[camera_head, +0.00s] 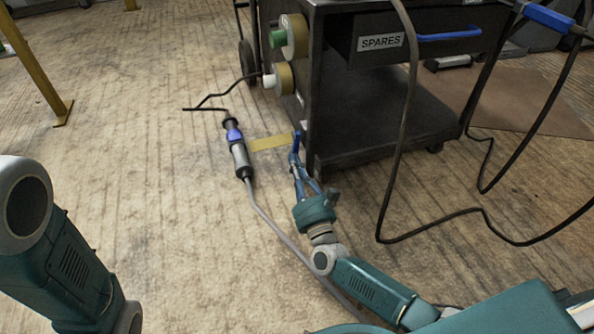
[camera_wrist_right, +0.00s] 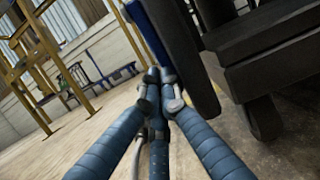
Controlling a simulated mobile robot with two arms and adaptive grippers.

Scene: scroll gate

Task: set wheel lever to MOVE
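The spares cart (camera_head: 345,95) is dark metal and stands at the upper middle of the head view. A small blue lever (camera_head: 296,142) sits upright at its near left lower corner. My right gripper (camera_head: 294,158) is at that lever, its fingertips close together just below it. In the wrist view my right gripper (camera_wrist_right: 159,76) has its fingers drawn together, with the blue lever (camera_wrist_right: 149,34) rising just beyond the tips. I cannot tell whether tips and lever touch. No MOVE mark is readable. My left gripper is out of view; only part of my left arm shows.
A blue-and-grey cable connector (camera_head: 237,148) lies on the floor left of the lever, its grey cable running beneath my right arm.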

